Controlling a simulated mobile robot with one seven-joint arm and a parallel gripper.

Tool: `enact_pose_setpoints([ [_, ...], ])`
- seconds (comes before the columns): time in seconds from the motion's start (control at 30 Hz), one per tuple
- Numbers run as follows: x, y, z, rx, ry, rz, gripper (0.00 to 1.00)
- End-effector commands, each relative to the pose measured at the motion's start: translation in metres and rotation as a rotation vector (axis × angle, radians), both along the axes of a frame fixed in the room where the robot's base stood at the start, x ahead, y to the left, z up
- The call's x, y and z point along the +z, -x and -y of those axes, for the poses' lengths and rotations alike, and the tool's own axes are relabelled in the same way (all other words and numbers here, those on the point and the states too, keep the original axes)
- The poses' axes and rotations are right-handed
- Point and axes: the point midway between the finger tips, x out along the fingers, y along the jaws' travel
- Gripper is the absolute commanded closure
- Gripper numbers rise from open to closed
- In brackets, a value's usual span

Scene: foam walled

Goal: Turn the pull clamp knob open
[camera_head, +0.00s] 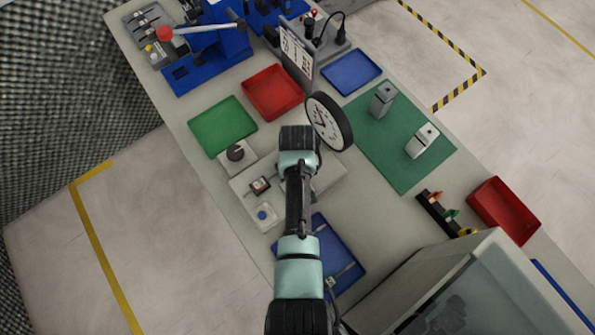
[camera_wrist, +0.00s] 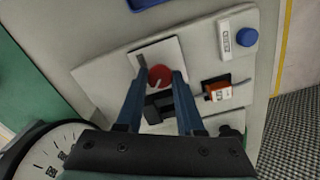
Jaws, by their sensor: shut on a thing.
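The knob (camera_wrist: 160,77) is a red round cap with a pale mark, on a white plate (camera_wrist: 168,53) in the wrist view. My gripper (camera_wrist: 159,73) reaches down to it with one dark blue finger on each side, closed on the knob. A black block (camera_wrist: 158,106) sits between the fingers, nearer the palm in the picture; I cannot tell whether it belongs to the clamp. In the head view my gripper (camera_head: 297,140) is over the right part of the pale panel, and my arm hides the knob.
A round dial gauge (camera_head: 328,121) stands close by my gripper and also shows in the wrist view (camera_wrist: 45,150). A blue button (camera_head: 265,215), a small switch (camera_head: 260,185) and a black knob (camera_head: 235,152) are left of my arm. A blue tray (camera_head: 345,262) lies partly under my arm.

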Motion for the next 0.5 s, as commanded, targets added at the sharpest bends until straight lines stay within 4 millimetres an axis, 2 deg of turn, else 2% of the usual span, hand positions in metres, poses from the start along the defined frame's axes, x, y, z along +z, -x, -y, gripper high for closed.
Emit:
enact_pose_setpoints([
  [0.2, 0.0010, -0.0012, -0.0001, 0.003, 0.000, 0.003, 1.00],
  [0.23, 0.0010, -0.0012, -0.0002, 0.003, 0.000, 0.003, 0.62],
  [0.4, 0.0007, -0.0009, -0.0002, 0.001, 0.001, 0.002, 0.33],
  [0.5, 0.0005, -0.0007, -0.0001, 0.001, 0.001, 0.002, 0.33],
])
